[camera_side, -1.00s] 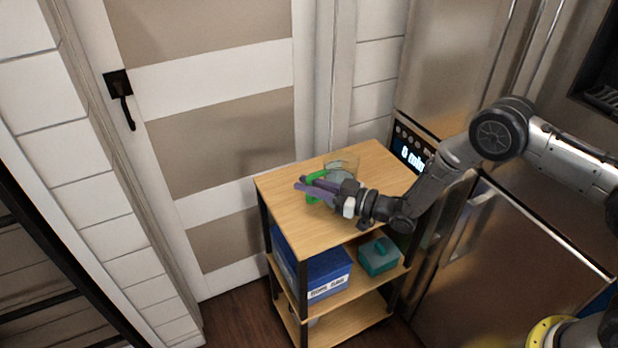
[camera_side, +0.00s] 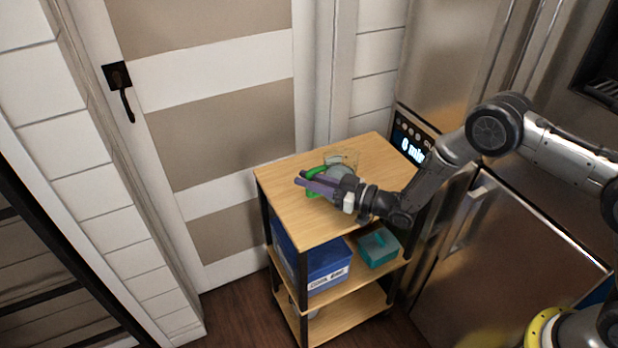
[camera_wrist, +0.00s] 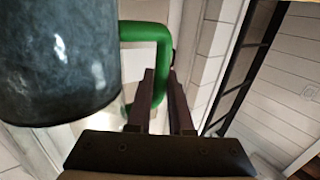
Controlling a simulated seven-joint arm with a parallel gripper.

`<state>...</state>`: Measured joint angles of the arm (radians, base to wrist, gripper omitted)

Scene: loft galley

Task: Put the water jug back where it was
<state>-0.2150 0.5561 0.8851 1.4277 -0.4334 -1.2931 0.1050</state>
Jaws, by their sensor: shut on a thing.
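The water jug (camera_side: 341,161) has a clear body and a green handle (camera_side: 314,174). It is at the top board of a wooden shelf unit; I cannot tell whether its base touches the board. In the wrist view the jug body (camera_wrist: 58,60) is a dark bluish-grey cylinder at the left, with the green handle (camera_wrist: 143,32) beside it. My gripper (camera_side: 305,180) reaches in from the right, its purple fingers at the handle. In the wrist view my gripper (camera_wrist: 160,85) is shut on the handle, whose lower stretch is partly hidden by the fingers.
The shelf unit's top board (camera_side: 290,215) is bare in front of the jug. A blue box (camera_side: 327,267) and a teal box (camera_side: 378,247) stand on the shelf below. A door (camera_side: 220,130) is behind at the left; a steel appliance (camera_side: 520,255) is at the right.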

